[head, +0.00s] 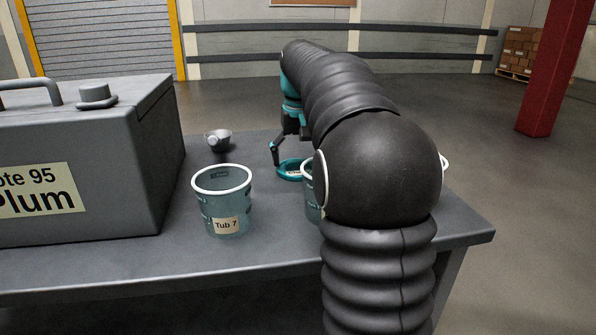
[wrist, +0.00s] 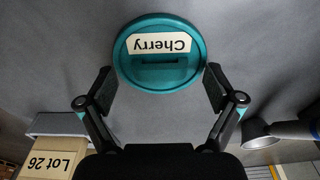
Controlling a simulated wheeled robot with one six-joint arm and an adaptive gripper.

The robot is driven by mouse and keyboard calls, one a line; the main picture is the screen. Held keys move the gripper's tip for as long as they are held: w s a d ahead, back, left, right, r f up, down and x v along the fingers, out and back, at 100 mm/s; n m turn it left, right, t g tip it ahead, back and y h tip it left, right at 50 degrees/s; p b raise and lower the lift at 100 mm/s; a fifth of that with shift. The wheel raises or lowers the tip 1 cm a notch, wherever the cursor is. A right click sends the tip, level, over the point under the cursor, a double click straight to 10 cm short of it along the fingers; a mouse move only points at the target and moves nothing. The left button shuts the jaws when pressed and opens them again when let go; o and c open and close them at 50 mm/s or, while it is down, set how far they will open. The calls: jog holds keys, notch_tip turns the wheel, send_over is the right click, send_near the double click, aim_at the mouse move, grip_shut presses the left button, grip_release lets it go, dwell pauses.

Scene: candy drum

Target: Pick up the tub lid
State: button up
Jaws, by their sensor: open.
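The tub lid (wrist: 160,78) is a round teal disc with a raised rim, a dark slot and a label reading "Cherry", upside down in the wrist view. It lies on the table, and in the head view the lid (head: 291,168) shows behind the tubs, partly hidden by my arm. My gripper (wrist: 160,90) is open and empty, its two fingers apart on either side of the lid's near part in the wrist view. In the head view one finger of my gripper (head: 275,153) shows just left of the lid. I cannot tell whether the fingers touch it.
A clear tub labelled "Tub 7" (head: 224,205) stands front left of the lid. Another tub (head: 311,190) is mostly hidden behind my arm. A large grey box (head: 150,160) labelled "Plum" fills the table's left. A small grey scoop-like object (head: 219,140) lies near it.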

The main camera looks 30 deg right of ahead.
aim_at(301, 160)
jog(key=c, duration=1.1)
jog(key=shift+o, duration=0.2)
jog(key=shift+r, duration=0.1)
jog(key=shift+r, duration=0.45)
jog(key=r+p, duration=0.1)
jog(key=r, duration=0.1)
jog(key=d+r+p, duration=0.1)
jog(key=r, duration=0.1)
jog(key=w+d+r+p, duration=0.1)
jog(key=d+r+p, duration=0.2)
jog(key=d+r, duration=0.3)
jog(key=d, duration=0.4)
jog(key=shift+d+p, duration=0.3)
